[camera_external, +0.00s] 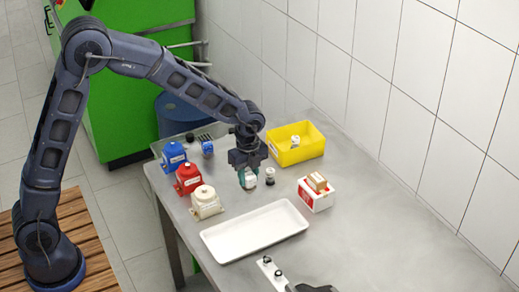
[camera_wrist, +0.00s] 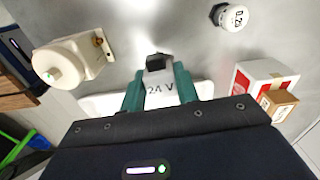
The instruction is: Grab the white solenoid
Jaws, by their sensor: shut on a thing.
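The white solenoid (camera_external: 250,181) is between the fingers of my gripper (camera_external: 245,178), just above or on the steel table; I cannot tell which. In the wrist view the white solenoid (camera_wrist: 160,90), marked "24 V" with a dark end, sits between the green fingertips of my gripper (camera_wrist: 160,88). The fingers are shut on its two sides. Part of the solenoid's body is hidden by the fingers and the gripper housing.
A white tray (camera_external: 255,231) lies in front. Blue (camera_external: 174,156), red (camera_external: 188,178) and cream (camera_external: 206,202) pump-like units stand at left. A small black-and-white part (camera_external: 270,176), a yellow bin (camera_external: 296,144) and a red-white box (camera_external: 317,195) are at right.

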